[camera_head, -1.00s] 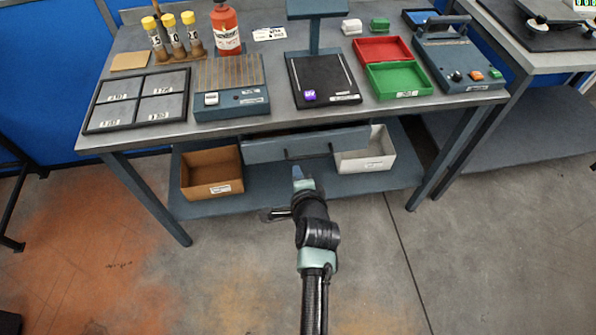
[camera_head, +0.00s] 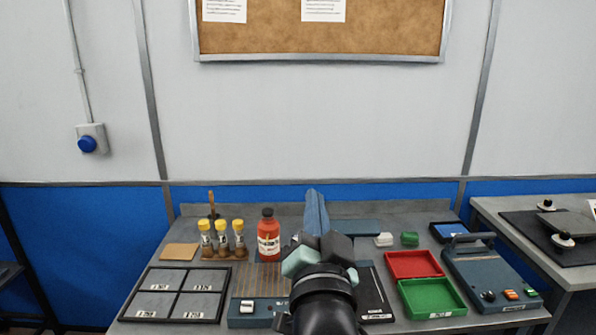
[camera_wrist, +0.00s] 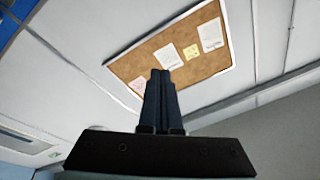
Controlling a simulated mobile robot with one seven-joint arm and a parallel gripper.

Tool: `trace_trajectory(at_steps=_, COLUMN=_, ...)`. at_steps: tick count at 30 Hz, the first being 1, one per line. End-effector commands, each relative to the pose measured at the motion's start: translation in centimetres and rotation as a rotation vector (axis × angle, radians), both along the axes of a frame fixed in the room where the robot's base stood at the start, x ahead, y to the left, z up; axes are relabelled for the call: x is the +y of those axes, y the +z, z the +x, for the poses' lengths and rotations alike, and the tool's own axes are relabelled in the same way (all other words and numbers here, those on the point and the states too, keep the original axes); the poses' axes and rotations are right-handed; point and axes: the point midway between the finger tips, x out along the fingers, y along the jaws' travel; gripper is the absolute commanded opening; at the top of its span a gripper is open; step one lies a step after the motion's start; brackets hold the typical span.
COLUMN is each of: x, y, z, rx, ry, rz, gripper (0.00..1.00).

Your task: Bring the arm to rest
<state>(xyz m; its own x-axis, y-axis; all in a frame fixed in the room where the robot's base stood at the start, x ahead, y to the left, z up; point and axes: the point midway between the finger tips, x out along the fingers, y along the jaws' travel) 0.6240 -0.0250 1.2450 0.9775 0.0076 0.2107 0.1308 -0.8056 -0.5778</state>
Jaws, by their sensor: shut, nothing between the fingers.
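My gripper (camera_head: 316,212) is raised in front of the bench in the head view, with its fingers pointing up. Its fingers (camera_wrist: 160,100) are pressed together with nothing between them in the wrist view. Beyond them the wrist view shows the cork board (camera_wrist: 180,50) on the wall. My arm and gripper hide the middle of the bench, including part of the black plate (camera_head: 372,290) there.
The bench holds a four-cell tray (camera_head: 179,291), yellow-capped vials (camera_head: 222,238), a red bottle (camera_head: 268,236), a red tray (camera_head: 412,264), a green tray (camera_head: 431,297) and a blue device with a handle (camera_head: 490,275). The space above the bench is clear up to the wall.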

Motion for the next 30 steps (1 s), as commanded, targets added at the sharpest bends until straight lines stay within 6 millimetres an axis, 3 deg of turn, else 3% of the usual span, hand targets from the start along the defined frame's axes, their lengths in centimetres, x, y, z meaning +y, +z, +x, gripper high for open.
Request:
trace_trajectory(at_steps=1, x=0.4, y=4.7, z=-1.4, rx=-0.074, ry=-0.015, rz=-0.068, gripper=0.0)
trace_trajectory(at_steps=6, x=1.5, y=16.2, z=-7.2, rx=-0.293, ry=-0.108, rz=-0.289, gripper=0.0)
trace_trajectory(at_steps=9, x=1.9, y=21.6, z=-11.2, rx=-0.408, ry=-0.178, rz=-0.398, gripper=0.0)
trace_trajectory(at_steps=12, x=2.3, y=25.4, z=-14.6, rx=-0.495, ry=-0.243, rz=-0.479, gripper=0.0)
trace_trajectory(at_steps=15, x=2.5, y=27.5, z=-17.0, rx=-0.552, ry=-0.29, rz=-0.53, gripper=0.0)
trace_trajectory(at_steps=18, x=2.5, y=28.4, z=-18.2, rx=-0.578, ry=-0.316, rz=-0.554, gripper=0.0)
trace_trajectory(at_steps=30, x=2.5, y=28.5, z=-18.4, rx=-0.582, ry=-0.32, rz=-0.558, gripper=0.0)
